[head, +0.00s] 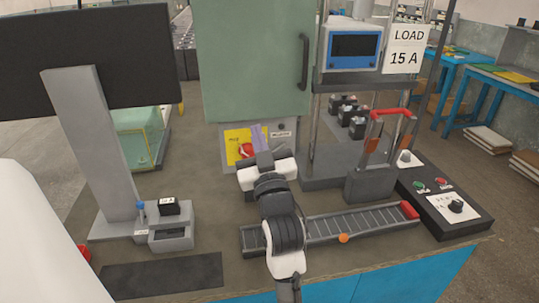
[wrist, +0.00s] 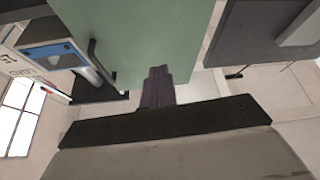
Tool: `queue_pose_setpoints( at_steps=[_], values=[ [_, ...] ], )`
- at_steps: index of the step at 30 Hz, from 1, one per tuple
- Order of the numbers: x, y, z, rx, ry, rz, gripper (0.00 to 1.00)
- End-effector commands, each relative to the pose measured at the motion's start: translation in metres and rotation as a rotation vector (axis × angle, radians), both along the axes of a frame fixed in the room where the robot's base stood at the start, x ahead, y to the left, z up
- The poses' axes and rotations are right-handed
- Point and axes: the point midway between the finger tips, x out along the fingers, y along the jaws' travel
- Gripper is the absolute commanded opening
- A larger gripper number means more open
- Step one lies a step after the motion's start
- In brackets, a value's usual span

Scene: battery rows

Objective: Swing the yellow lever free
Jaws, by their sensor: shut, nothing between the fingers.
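A yellow plate (head: 233,137) with a red part (head: 246,151) sits on the grey box under the green cabinet. I cannot make out a separate yellow lever; my gripper and arm cover part of this area. My gripper (head: 259,132) is in front of the plate's right side, its fingers pointing up toward the cabinet. In the wrist view the dark fingers (wrist: 158,75) are together, with nothing between them, against the green cabinet (wrist: 125,35). I cannot tell whether they touch anything.
The green cabinet (head: 250,60) with a black handle (head: 303,62) stands behind my gripper. A rack with a blue-framed meter (head: 354,45) is at right. A roller track (head: 350,224) and a red-handled dark block (head: 370,185) are on the bench. A monitor stand (head: 90,150) is at left.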

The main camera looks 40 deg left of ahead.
Motion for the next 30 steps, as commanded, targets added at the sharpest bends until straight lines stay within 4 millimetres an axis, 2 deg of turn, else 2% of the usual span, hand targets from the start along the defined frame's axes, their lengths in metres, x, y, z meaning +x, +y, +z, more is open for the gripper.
queue_pose_setpoints(
  at_steps=[1,3,7,20,23,30],
  values=[
    [0.020,-0.002,-0.032,-0.072,0.069,-0.020,0.00],
    [0.037,-0.004,-0.064,-0.150,0.138,-0.034,0.00],
    [0.050,-0.008,-0.094,-0.220,0.202,-0.041,0.00],
    [0.054,-0.003,-0.094,-0.226,0.206,-0.040,0.00],
    [0.061,0.006,-0.090,-0.225,0.205,-0.039,0.00],
    [0.091,0.044,-0.082,-0.226,0.206,-0.038,0.00]
  ],
)
